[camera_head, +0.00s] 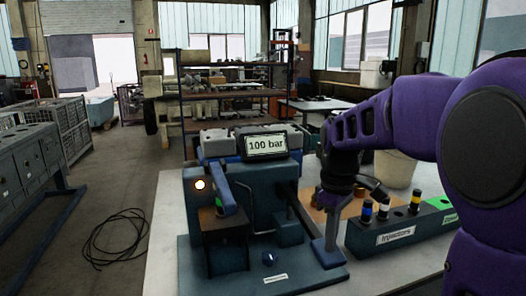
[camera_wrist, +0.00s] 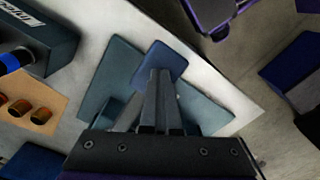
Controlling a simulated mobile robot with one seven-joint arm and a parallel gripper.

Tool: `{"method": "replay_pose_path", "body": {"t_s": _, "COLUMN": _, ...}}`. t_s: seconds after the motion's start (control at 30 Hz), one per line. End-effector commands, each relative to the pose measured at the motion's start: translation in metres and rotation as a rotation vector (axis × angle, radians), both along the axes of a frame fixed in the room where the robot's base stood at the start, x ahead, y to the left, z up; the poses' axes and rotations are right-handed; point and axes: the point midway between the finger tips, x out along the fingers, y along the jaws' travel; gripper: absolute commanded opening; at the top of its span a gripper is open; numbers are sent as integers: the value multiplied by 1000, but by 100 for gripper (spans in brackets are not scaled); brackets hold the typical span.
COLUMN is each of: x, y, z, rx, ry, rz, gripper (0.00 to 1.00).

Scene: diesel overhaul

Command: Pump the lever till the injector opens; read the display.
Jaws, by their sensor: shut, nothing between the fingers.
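The teal test stand (camera_head: 265,205) stands on a white bench. Its display (camera_head: 266,146) reads "100 bar". A dark lever arm (camera_head: 302,216) slopes down from the stand's right side to a blue pad (camera_head: 328,254). My gripper (camera_head: 331,236) points down with its fingertips at the pad; I cannot tell whether they touch it. In the wrist view my shut, empty fingers (camera_wrist: 160,80) reach over the blue pad (camera_wrist: 160,60). A blue injector-like piece (camera_head: 225,196) sits tilted at the stand's left, above a dark box-shaped holder (camera_head: 226,243).
A rack labelled "Injectors" (camera_head: 396,236) with several coloured pieces stands right of the stand. A pale bin (camera_head: 397,169) is behind. A black cable (camera_head: 115,238) lies on the floor left.

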Motion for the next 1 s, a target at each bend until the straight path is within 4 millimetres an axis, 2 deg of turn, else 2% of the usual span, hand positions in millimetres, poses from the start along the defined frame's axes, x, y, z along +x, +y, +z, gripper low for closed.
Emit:
{"method": "replay_pose_path", "body": {"t_s": 0.33, "x": 1, "y": 1, "z": -28, "rx": 1, "ry": 1, "rz": 1, "gripper": 0}}
{"method": "replay_pose_path", "body": {"t_s": 0.57, "x": 0, "y": 1, "z": -12, "rx": 1, "ry": 2, "rz": 1, "gripper": 0}}
{"method": "replay_pose_path", "body": {"t_s": 1.0, "x": -5, "y": -1, "z": 41, "rx": 1, "ry": 4, "rz": 0, "gripper": 0}}
